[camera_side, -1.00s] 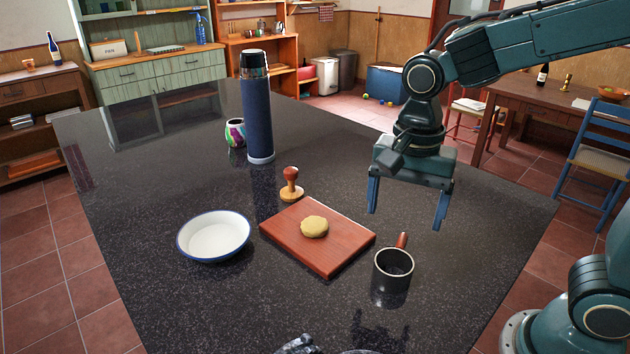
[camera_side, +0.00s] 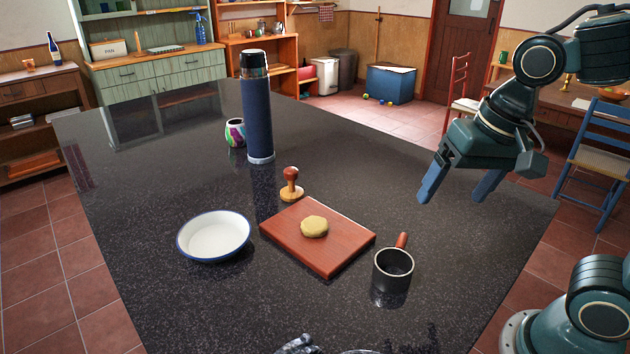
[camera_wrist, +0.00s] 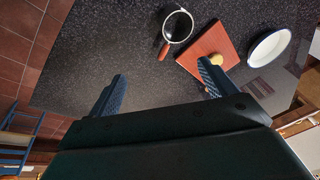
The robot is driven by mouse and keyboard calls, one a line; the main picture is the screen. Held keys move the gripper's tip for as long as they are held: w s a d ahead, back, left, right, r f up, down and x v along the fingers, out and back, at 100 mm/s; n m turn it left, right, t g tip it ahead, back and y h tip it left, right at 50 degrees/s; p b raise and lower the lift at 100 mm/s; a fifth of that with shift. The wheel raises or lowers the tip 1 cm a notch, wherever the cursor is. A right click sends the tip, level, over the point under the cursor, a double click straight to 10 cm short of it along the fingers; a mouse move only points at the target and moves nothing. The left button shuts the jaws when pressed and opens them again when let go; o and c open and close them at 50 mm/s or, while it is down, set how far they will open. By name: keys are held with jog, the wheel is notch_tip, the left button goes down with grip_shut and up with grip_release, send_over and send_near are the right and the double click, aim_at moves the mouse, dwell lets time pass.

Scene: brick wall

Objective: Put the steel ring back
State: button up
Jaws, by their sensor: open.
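My gripper (camera_side: 452,194) is open and empty, tilted above the right part of the black table. Its two blue fingers also show in the wrist view (camera_wrist: 162,74), apart with nothing between them. A dark, pot-like ring with a bright rim and a red-brown handle (camera_side: 393,272) stands at the table's front right, below and left of my gripper. It also shows in the wrist view (camera_wrist: 178,26). I cannot tell whether it has a floor or is the steel ring. A reddish board (camera_side: 345,247) bears a round piece of dough (camera_side: 314,227), with no ring around it.
A white blue-rimmed dish (camera_side: 214,238) lies left of the board. A wooden stamp (camera_side: 291,186) stands behind the board. A tall blue flask (camera_side: 258,115) and a colourful cup (camera_side: 235,132) stand farther back. Partly cut-off metallic things (camera_side: 297,345) show at the front edge.

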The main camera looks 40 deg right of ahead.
jog(key=shift+s+d+r+n+t, duration=0.15)
jog(key=shift+s+d+n+t, duration=0.25)
jog(key=shift+s+n, duration=0.5)
jog(key=shift+s+d+r+n+t, duration=0.2)
jog(key=shift+s+d+n+t, duration=0.2)
jog(key=shift+s+n, duration=0.5)
jog(key=shift+s+d+r+n+t, duration=0.15)
jog(key=shift+s+d+n+t, duration=0.35)
jog(key=shift+n, duration=0.7)
